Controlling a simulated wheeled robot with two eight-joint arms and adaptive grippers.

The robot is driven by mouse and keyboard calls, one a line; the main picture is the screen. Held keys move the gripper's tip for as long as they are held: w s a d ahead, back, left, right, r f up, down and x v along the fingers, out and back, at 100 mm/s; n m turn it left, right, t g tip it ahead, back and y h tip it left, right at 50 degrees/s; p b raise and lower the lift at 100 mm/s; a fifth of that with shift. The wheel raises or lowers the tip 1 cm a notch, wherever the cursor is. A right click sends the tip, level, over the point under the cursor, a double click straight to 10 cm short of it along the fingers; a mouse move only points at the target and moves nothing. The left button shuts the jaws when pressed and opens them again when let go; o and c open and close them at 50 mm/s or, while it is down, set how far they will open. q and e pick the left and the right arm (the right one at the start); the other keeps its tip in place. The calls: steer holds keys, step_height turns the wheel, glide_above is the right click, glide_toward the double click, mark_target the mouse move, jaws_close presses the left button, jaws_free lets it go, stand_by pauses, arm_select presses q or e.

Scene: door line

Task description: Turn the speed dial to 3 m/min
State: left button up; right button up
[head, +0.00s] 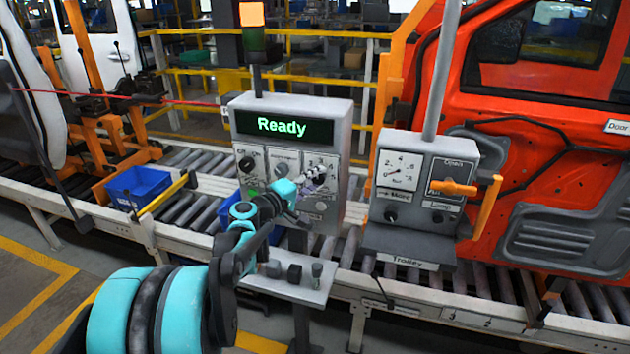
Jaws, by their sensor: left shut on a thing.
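My left gripper (314,178) reaches the right-hand plate (322,160) and is shut on the speed dial there. The fingers cover the dial, so its pointer and setting cannot be read. The left plate has a black knob (247,164), and the middle plate has a smaller knob (281,169). My right gripper is not in view.
A trolley box (418,190) with a gauge and an orange handle stands to the right, before an orange door (560,150). A blue bin (138,188) sits on the left. A small shelf with knobs (295,280) lies below the control box. The stack light (252,14) glows amber.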

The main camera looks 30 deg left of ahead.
arm_select(q)
steer(key=o, duration=1.2)
steer(key=shift+c, duration=0.2)
steer(key=s+a, duration=0.2)
steer(key=s, duration=1)
steer(key=shift+r, duration=0.4)
steer(key=shift+w, duration=0.1)
